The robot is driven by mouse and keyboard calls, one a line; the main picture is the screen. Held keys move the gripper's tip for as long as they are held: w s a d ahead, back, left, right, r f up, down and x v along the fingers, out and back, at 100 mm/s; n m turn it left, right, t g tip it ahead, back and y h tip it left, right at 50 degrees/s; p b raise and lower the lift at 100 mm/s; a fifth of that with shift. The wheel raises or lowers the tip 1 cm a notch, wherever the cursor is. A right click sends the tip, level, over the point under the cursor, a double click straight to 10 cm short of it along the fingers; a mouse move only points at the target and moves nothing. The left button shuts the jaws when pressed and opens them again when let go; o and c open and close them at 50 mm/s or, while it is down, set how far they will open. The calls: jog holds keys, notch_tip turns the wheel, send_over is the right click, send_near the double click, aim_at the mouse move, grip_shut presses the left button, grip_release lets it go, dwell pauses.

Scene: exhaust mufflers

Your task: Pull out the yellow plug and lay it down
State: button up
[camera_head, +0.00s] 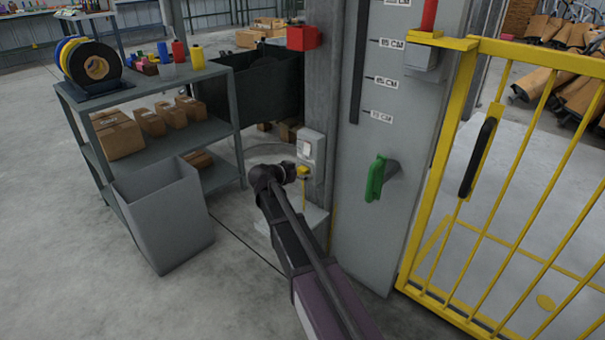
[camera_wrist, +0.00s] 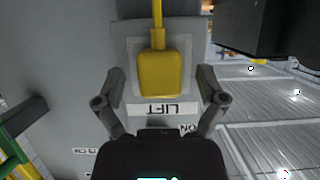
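The yellow plug (camera_wrist: 160,75) sits on a pale socket plate (camera_wrist: 131,82) on a grey box marked LIFT, upside down in the wrist view. Its yellow cord (camera_wrist: 158,14) runs to the top edge there. In the head view the plug (camera_head: 303,170) is at the lower part of the grey switch box (camera_head: 311,146) on the column, with the cord hanging down. My gripper (camera_wrist: 161,72) is open, one finger on each side of the plug with visible gaps. In the head view my gripper (camera_head: 291,172) is close to the plug, partly hidden by my arm.
A pale low block (camera_head: 314,222) stands below the switch box. A grey bin (camera_head: 160,215) and a shelf (camera_head: 160,75) with boxes and spools are at left. A green handle (camera_head: 376,178) and a yellow gate (camera_head: 500,190) are at right. Floor is clear in front.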

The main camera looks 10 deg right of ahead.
grip_shut()
jog(key=shift+s+a, duration=0.1)
jog(key=shift+a, duration=0.1)
jog(key=shift+s+a, duration=0.6)
jog(key=shift+a, duration=0.25)
jog(key=shift+s+a, duration=0.4)
jog(key=shift+a, duration=0.2)
jog(key=shift+s+a, duration=0.45)
jog(key=shift+a, duration=0.1)
jog(key=shift+s+a, duration=0.15)
jog(key=shift+a, duration=0.15)
jog(key=shift+f, duration=0.1)
